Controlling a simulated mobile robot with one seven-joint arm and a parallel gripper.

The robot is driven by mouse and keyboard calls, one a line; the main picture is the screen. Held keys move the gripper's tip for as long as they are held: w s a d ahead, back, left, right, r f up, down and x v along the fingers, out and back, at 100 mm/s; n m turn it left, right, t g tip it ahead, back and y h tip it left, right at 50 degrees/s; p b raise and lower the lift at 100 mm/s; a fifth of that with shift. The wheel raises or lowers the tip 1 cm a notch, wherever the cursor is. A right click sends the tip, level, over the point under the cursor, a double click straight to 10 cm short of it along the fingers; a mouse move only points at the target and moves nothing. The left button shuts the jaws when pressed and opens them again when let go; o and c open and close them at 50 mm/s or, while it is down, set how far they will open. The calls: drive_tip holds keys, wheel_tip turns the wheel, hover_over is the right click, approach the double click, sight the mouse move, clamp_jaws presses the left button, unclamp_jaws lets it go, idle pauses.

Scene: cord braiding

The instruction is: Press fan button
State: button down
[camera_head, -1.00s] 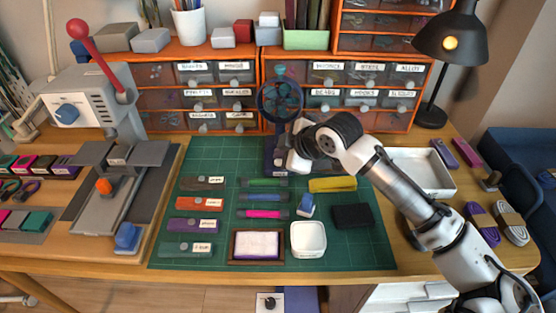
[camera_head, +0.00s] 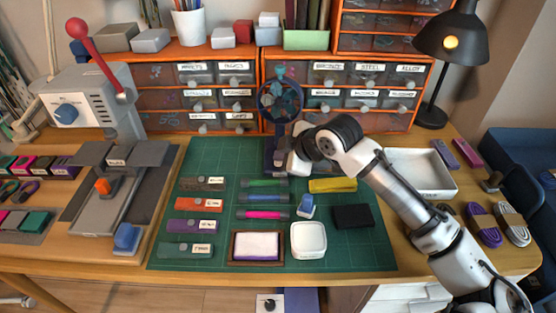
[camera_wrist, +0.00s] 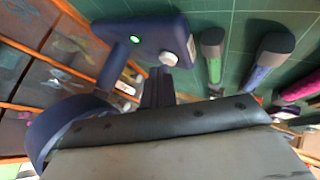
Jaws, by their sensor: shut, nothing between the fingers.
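The small blue desk fan (camera_head: 280,100) stands at the back of the green cutting mat, in front of the drawers. Its base also shows in the wrist view (camera_wrist: 115,33), with a lit green light (camera_wrist: 134,40) and a pale round knob or button (camera_wrist: 168,57) on it. My gripper (camera_wrist: 158,72) is shut and empty, its fingertips close to the base near the pale knob. I cannot tell whether they touch it. In the head view my wrist partly hides the base.
Orange drawer units (camera_head: 200,98) stand close behind the fan. Green, blue and pink markers (camera_head: 263,214) lie on the mat (camera_head: 340,255) in front. A white tray (camera_head: 452,190) and black lamp (camera_head: 432,115) are at the right. A grey press (camera_head: 90,110) stands left.

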drive_tip(key=shift+r, duration=0.3)
wheel_tip(320, 180, up, 6)
drive_tip(key=p, duration=0.4)
idle(0.7)
